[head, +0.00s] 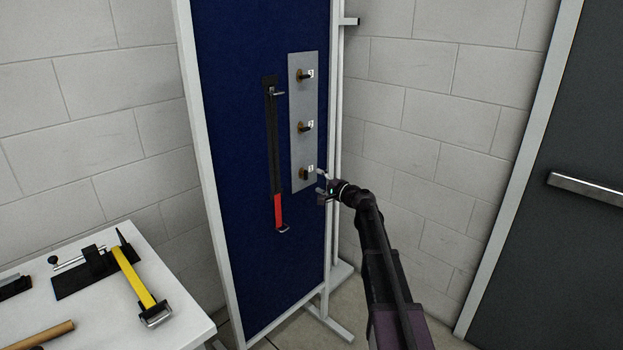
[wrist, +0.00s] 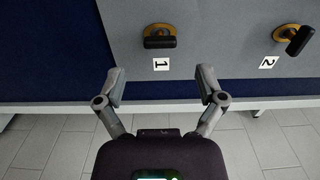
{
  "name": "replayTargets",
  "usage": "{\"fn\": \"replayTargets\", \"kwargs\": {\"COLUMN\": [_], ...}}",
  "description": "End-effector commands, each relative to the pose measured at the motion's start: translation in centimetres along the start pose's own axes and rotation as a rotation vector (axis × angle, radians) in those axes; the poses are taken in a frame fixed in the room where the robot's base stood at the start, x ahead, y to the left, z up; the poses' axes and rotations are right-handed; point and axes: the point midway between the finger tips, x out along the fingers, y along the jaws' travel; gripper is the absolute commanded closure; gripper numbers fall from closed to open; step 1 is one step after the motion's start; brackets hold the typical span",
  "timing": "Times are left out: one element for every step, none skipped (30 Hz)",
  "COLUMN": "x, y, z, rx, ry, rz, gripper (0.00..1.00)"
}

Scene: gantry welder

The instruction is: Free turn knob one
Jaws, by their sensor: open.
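Knob one (wrist: 160,41) is a black bar handle on a round brass-coloured base, with the label "1" beside it in the wrist view. In the head view it is the lowest knob (head: 304,174) on the grey plate (head: 298,150), its handle close to upright. My gripper (wrist: 161,84) is open and empty, its two fingers spread to either side of the knob's line but short of it, not touching. In the head view my gripper (head: 323,187) is just right of and slightly below knob one.
Knob two (wrist: 298,40) sits beside knob one in the wrist view, its handle tilted. The top knob (head: 304,76) is on the same plate. A black-and-red strap tool (head: 275,150) hangs left of the plate on the blue board (head: 232,130). A white table (head: 190,318) with tools stands lower left.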

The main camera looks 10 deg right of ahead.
Motion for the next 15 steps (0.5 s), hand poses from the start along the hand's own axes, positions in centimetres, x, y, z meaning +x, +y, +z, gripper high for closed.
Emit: {"fn": "replayTargets", "kwargs": {"x": [-1.2, -1.6, -2.2, -2.7, -3.1, -3.6, -4.0, -4.3, -4.6, -4.8, -5.0, -5.3, -5.4, -5.5, -5.6], "y": [0.0, 0.0, 0.0, 0.0, 0.0, 0.0, 0.0, 0.0, 0.0, 0.0, 0.0, 0.0, 0.0, 0.0, 0.0], "z": [0.1, 0.1, 0.1, 0.1, 0.1, 0.1, 0.1, 0.0, 0.0, 0.0, 0.0, 0.0, 0.0, 0.0, 0.0], "rx": [0.000, 0.000, 0.000, 0.000, 0.000, 0.000, 0.000, 0.000, 0.000, 0.000, 0.000, 0.000, 0.000, 0.000, 0.000], "ry": [0.002, 0.002, 0.002, 0.002, 0.002, 0.002, 0.001, 0.001, 0.001, 0.001, 0.001, 0.001, 0.001, 0.001, 0.001], "rz": [0.000, 0.000, 0.000, 0.000, 0.000, 0.000, 0.000, 0.000, 0.000, 0.000, 0.000, 0.000, 0.000, 0.000, 0.000], "gripper": [0.11, 0.11, 0.11, 0.11, 0.11, 0.11, 0.11, 0.11, 0.11, 0.11, 0.11, 0.11, 0.11, 0.11, 0.11]}}
